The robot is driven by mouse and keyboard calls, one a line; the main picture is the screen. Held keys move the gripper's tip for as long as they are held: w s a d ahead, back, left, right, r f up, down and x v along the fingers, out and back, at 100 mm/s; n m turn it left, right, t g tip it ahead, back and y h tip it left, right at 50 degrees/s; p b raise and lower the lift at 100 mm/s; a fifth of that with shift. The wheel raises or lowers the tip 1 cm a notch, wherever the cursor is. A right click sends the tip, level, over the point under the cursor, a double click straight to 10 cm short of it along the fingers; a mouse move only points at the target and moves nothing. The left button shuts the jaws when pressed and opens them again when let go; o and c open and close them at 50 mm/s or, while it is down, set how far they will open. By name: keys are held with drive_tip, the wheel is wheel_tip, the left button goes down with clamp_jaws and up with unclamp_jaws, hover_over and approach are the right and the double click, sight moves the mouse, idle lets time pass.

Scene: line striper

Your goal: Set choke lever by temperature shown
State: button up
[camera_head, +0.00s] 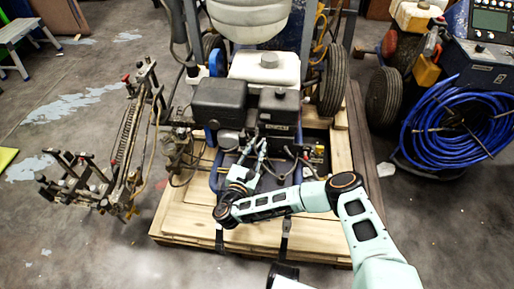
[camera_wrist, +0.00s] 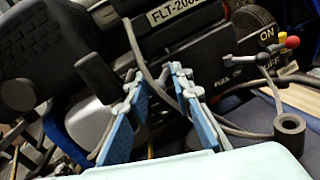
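My gripper (camera_wrist: 160,78) points at the front of the striper's engine (camera_head: 262,112). Its two blue-padded fingers are apart, with a grey cable or rod passing behind and between the tips; I see no clear grip on anything. In the head view my gripper (camera_head: 258,146) is just below the engine. In the wrist view, a grey lever (camera_wrist: 250,58) sits right of the fingers, apart from them, near labels reading ON, OFF and FUEL. A red knob (camera_wrist: 292,42) and a yellow one are beside it. I cannot tell which part is the choke lever. No temperature is readable.
The striper stands on a wooden pallet (camera_head: 185,222). A dark block on a stalk (camera_wrist: 97,75) is close left of the fingers. A black round fitting (camera_wrist: 290,130) is at lower right. A device with a screen (camera_head: 492,20) and a blue hose coil (camera_head: 455,125) are at right.

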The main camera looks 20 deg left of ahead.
sight(257, 147)
wheel_tip(257, 147, up, 10)
idle(0.6)
idle(0.4)
